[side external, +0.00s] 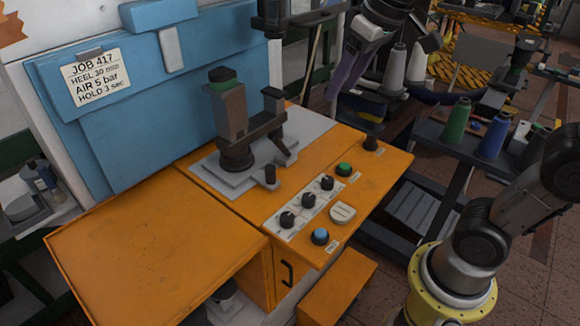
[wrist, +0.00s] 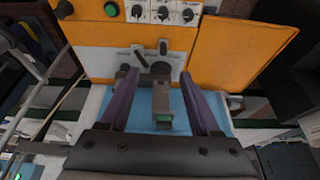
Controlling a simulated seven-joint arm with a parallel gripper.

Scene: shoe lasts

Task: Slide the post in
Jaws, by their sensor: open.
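In the side external view a tall brown-grey post (side external: 231,112) with a green cap stands upright on a dark round foot, on a light metal plate (side external: 215,180) of the orange bench. A dark arm (side external: 265,130) reaches from it to a shorter upright. In the wrist view the post (wrist: 161,97) shows foreshortened between my fingers' outlines. I cannot tell how far its foot is seated. My gripper (side external: 347,85), with purple fingers, is right of the post in the side view, apart from it. In the wrist view my gripper (wrist: 162,108) is open, with nothing held.
A blue panel (side external: 150,110) with a job card (side external: 96,77) stands behind the bench. Knobs and buttons (side external: 307,200) line the bench's right part. The orange left top (side external: 150,240) is clear. A dark cart (side external: 470,150) with thread cones stands at right.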

